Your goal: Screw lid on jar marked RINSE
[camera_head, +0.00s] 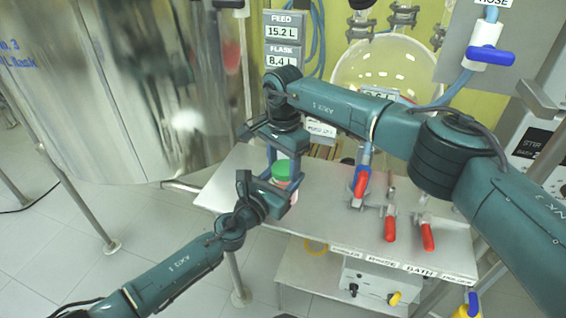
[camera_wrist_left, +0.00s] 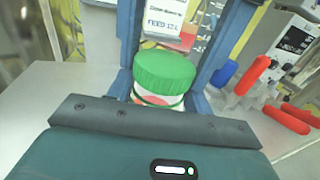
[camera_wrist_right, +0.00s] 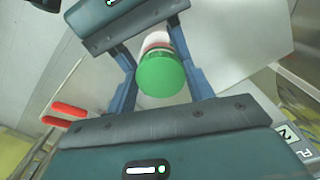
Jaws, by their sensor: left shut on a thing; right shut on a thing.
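A small jar (camera_wrist_left: 160,101) with a white and red body shows between the two grippers above the table. A green ridged lid (camera_head: 282,171) sits on top of it, and it also shows in the left wrist view (camera_wrist_left: 165,72) and the right wrist view (camera_wrist_right: 160,75). My left gripper (camera_head: 270,191) reaches in from the left and is shut on the jar. My right gripper (camera_head: 284,165) comes down from above and is shut on the lid. The jar's mark cannot be read, and fingers hide part of its sides.
The steel table (camera_head: 335,215) has a label strip along its front edge, one label reading RINSE. Valves with red handles (camera_head: 389,230) stand to the right of the jar. A large shiny steel vessel (camera_head: 150,90) is at the left, and a glass flask (camera_head: 385,65) is behind.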

